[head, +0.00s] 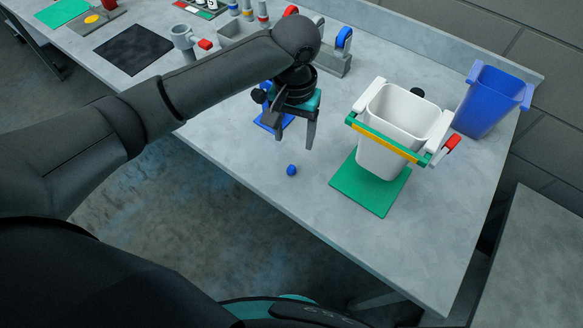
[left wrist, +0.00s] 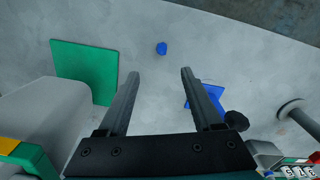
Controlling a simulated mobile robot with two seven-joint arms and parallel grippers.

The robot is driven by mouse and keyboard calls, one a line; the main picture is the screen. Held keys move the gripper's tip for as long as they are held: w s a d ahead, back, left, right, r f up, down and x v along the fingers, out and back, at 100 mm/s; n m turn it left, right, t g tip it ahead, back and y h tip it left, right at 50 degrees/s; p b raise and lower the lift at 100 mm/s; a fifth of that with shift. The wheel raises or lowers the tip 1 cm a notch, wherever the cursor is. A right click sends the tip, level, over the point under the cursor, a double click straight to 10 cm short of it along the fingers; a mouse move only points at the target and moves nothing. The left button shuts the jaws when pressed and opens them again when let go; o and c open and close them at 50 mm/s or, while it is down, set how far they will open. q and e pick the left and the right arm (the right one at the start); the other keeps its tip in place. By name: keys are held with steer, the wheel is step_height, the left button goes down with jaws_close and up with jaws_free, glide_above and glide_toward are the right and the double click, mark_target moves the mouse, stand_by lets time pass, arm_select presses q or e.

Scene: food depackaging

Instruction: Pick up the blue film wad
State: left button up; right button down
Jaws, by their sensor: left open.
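The blue film wad (head: 291,170) is a small crumpled lump lying on the grey table near its front edge. It also shows in the left wrist view (left wrist: 162,48), ahead of the fingertips and roughly between them. My left gripper (head: 294,140) is open and empty, above the table and just behind the wad in the head view. Its two fingers also show in the left wrist view (left wrist: 158,72), spread apart, and they do not touch the wad. My right gripper is not in view.
A white bin (head: 392,150) with a green and yellow bar stands on a green mat (head: 370,196) to the right. A blue bin (head: 487,103) is farther right. A flat blue piece (head: 267,127) lies partly hidden behind the gripper. The table around the wad is clear.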

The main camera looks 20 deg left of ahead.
arm_select(q)
glide_above(291, 167)
steer(key=f, duration=0.5)
steer(key=shift+w+d+f, duration=0.2)
steer(key=shift+d+f, duration=0.05)
steer(key=shift+f, duration=0.05)
steer(key=shift+s+a+f, duration=0.1)
steer(key=shift+f, duration=1.3)
steer(key=shift+s+a+f, duration=0.1)
steer(key=shift+f, duration=1.25)
jaws_close()
